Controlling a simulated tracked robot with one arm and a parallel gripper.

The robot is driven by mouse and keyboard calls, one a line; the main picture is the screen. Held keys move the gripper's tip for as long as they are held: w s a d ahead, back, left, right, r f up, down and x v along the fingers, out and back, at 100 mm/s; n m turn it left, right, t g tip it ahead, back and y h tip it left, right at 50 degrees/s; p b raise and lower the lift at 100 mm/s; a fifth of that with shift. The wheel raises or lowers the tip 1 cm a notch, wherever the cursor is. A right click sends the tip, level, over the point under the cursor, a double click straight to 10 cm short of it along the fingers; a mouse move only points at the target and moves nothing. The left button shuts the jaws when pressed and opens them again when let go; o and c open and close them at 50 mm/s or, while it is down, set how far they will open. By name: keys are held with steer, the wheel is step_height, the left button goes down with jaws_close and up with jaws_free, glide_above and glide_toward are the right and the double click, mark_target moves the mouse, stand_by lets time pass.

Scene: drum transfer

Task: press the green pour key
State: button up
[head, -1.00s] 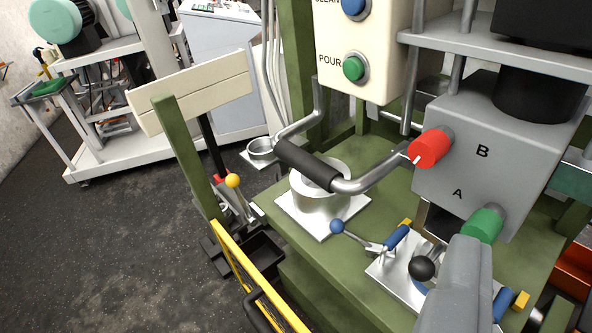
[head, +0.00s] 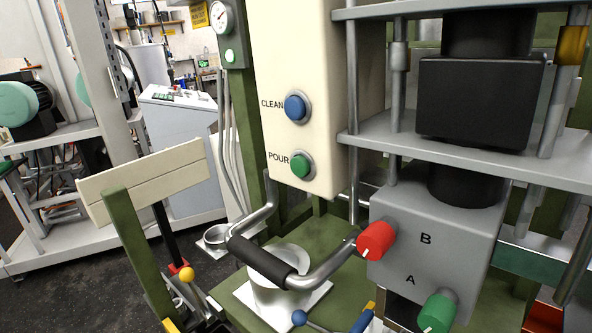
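The green pour key (head: 301,164) is a round button in a grey ring, low on the front of the cream control box (head: 300,60). The printed word POUR stands to its left. A blue button (head: 296,107) marked CLEAN sits above it on the same face. Nothing covers the pour key. My gripper does not show in this view, so its place relative to the key cannot be seen.
A bent metal handle with a black grip (head: 262,257) runs below the box, over a metal pot (head: 287,260). Right of it are a grey block (head: 440,225) with a red knob (head: 376,240) and a green knob (head: 437,313). Metal shelves (head: 470,150) project at right.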

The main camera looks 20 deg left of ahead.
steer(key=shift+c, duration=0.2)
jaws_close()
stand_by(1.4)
